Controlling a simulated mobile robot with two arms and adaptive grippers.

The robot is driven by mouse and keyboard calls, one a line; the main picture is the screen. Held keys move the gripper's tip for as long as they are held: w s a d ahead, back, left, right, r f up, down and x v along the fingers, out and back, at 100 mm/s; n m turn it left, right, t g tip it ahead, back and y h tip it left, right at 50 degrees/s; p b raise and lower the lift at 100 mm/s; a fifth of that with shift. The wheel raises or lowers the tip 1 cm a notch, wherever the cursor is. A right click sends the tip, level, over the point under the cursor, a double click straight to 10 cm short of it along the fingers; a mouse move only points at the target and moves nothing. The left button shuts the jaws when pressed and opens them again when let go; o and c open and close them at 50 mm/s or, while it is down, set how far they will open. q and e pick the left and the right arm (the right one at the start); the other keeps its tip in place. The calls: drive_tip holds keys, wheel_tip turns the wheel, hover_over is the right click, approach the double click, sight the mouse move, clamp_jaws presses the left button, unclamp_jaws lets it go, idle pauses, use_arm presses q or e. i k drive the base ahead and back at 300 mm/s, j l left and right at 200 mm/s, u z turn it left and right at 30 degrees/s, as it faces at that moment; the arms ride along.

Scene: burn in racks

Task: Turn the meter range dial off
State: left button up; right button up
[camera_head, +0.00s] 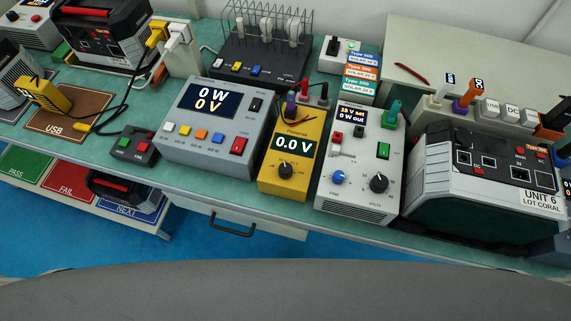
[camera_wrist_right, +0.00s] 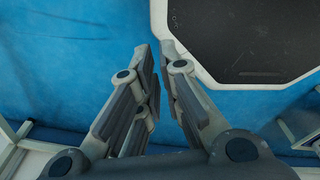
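The yellow multimeter (camera_head: 271,186) lies on the bench near the middle of the head view. Its screen (camera_head: 293,144) reads 0.0 V. Its black range dial (camera_head: 286,170) is below the screen; its exact setting is too small to read. Red and dark plugs are at the meter's top end. My right gripper (camera_wrist_right: 155,53) shows only in the right wrist view. Its fingers are apart with nothing between them, above blue floor and away from the meter. My left gripper is in neither view.
A grey load box (camera_head: 213,148) reading 0 W and 0 V stands close left of the meter. A white supply box (camera_head: 342,204) with blue and black knobs stands close right. A large power unit (camera_head: 480,190) is farther right. A drawer handle (camera_head: 232,226) projects below the bench front.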

sight(284, 171)
drive_tip(key=k+l+u, duration=0.15)
drive_tip(key=u, duration=0.25)
drive_tip(key=k+l+u, duration=0.15)
drive_tip(key=u, duration=0.2)
drive_tip(key=k+u, duration=0.25)
drive_tip(key=u, duration=0.15)
